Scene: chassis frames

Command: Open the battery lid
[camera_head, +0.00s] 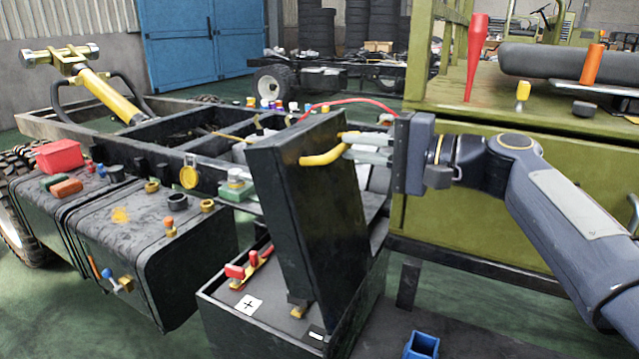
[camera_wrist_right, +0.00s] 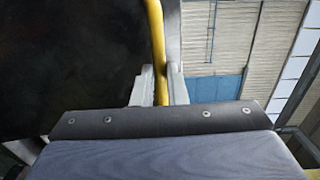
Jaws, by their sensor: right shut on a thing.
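The battery lid (camera_head: 318,220) is a large black panel. It stands raised and tilted over the black battery box (camera_head: 235,318), whose inside shows. A yellow handle (camera_head: 322,157) is on the lid's upper part. My right gripper (camera_head: 352,147) reaches in from the right and is shut on this handle. In the right wrist view the yellow handle (camera_wrist_right: 157,45) runs between the two grey fingers (camera_wrist_right: 157,88), and the dark lid (camera_wrist_right: 70,55) fills the left side. My left gripper is not in view.
Inside the box are a red terminal clamp (camera_head: 240,270) and a plus label (camera_head: 247,304). A black tank (camera_head: 150,240) with small parts on top stands at left. A green vehicle body (camera_head: 480,205) is behind my right arm. A blue cup (camera_head: 422,345) is at the bottom.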

